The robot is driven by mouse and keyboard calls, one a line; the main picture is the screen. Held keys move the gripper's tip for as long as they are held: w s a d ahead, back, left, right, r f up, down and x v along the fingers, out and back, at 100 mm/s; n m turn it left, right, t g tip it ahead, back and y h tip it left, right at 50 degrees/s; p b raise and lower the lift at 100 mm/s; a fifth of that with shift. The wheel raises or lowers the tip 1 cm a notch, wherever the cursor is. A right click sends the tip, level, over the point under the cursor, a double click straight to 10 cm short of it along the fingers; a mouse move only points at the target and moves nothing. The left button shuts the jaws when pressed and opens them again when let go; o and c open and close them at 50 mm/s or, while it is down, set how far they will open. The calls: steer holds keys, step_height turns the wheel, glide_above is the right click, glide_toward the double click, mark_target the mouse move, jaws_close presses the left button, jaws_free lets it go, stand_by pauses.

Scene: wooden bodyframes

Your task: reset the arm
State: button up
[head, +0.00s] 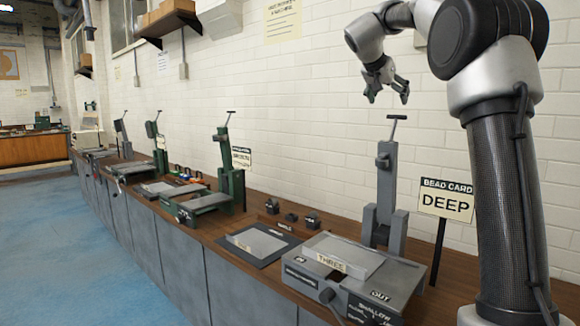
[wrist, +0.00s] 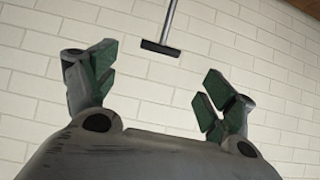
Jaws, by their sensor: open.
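My gripper (head: 386,91) is raised in the air at the upper right of the head view, in front of the white brick wall. Its fingers point down and stand apart with nothing between them. In the wrist view my gripper (wrist: 158,95) shows its two green-padded fingers spread wide and empty. A T-shaped handle (wrist: 161,47) shows beyond the fingers. In the head view the T-shaped handle (head: 397,117) tops the grey upright of a bench machine, below my gripper and apart from it.
A grey machine (head: 345,270) with a plate marked "THREE" sits on the long wooden bench. A "BEAD CARD DEEP" sign (head: 446,200) stands right of its upright. A green machine (head: 230,180) stands farther left. The blue floor (head: 80,245) at left is clear.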

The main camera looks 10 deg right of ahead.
steer(key=w+d+r+m+t+h, duration=0.1)
steer(key=w+d+r+m+t, duration=0.15)
steer(key=w+t, duration=0.45)
steer(key=s+a+f+n+g+y, duration=0.2)
steer(key=s+a+f+n+y, duration=0.7)
steer(key=s+a+f+y, duration=0.6)
steer(key=s+f+n+g+h, duration=0.1)
steer(key=s+f, duration=0.4)
steer(key=s, duration=0.6)
steer(key=s+d+f+n+g+h, duration=0.1)
steer(key=s+f+g, duration=0.3)
steer(key=s, duration=0.8)
steer(key=s+f+n+g+h, duration=0.2)
steer(key=s+f, duration=0.4)
steer(key=s, duration=0.5)
steer(key=shift+s+d+f+h, duration=0.15)
steer(key=shift+s+d+h, duration=0.1)
steer(key=shift+h, duration=0.55)
